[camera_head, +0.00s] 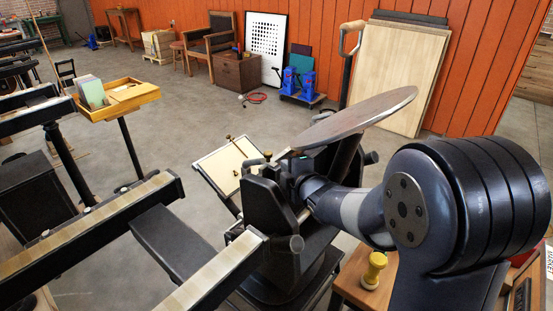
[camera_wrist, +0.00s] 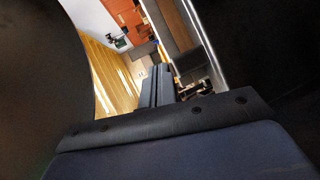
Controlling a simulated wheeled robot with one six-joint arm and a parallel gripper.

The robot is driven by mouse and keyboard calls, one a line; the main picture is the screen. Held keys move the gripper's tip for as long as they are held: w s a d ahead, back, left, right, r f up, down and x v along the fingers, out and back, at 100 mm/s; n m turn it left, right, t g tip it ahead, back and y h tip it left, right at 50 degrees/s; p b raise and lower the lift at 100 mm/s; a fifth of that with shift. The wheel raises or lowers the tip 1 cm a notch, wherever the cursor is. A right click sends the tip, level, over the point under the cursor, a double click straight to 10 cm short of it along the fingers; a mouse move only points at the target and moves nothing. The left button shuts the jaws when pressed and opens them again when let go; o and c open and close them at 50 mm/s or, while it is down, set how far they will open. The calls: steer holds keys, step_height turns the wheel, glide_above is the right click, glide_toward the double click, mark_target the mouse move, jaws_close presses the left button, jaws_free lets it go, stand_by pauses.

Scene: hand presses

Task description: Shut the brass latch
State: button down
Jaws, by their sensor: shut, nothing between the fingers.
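My arm reaches over a dark hand press (camera_head: 268,208) in the head view, and my gripper (camera_head: 292,168) is at its upper part, below the round disc (camera_head: 355,118). In the wrist view the two dark fingers (camera_wrist: 157,86) are together with nothing between them. Small brass-coloured fittings (camera_head: 229,138) show on a pale tilted board (camera_head: 222,168) left of my gripper, apart from it. I cannot tell whether one of them is the brass latch, or whether the latch is shut. Parts of the press behind my gripper are hidden.
Long rails (camera_head: 100,215) of other presses fill the left and front. A wooden tray (camera_head: 117,97) stands on a post at the left. A yellow-handled stamp (camera_head: 375,268) is on a wooden top below my arm. The grey floor (camera_head: 185,120) behind is mostly clear.

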steer(key=shift+s+d+f+b, duration=0.2)
steer(key=shift+s+d+f, duration=0.1)
steer(key=shift+s+d, duration=0.25)
steer(key=shift+s+d+f+b, duration=0.2)
steer(key=shift+s+d+f, duration=0.15)
steer(key=shift+d, duration=0.4)
steer(key=shift+s+d+f+b, duration=0.25)
steer(key=shift+s+d, duration=0.2)
steer(key=shift+d, duration=0.2)
steer(key=shift+w+a+r, duration=0.1)
steer(key=shift+a, duration=0.05)
steer(key=w+a+r+p, duration=0.1)
steer(key=p, duration=0.1)
steer(key=w+a+p, duration=0.1)
steer(key=a+p, duration=0.1)
steer(key=shift+r, duration=0.35)
steer(key=d, duration=0.1)
steer(key=s+d+f+b, duration=0.1)
steer(key=s+d+f, duration=0.1)
steer(key=shift+s+d+f, duration=0.1)
steer(key=shift+s+d, duration=0.15)
steer(key=shift+d, duration=0.1)
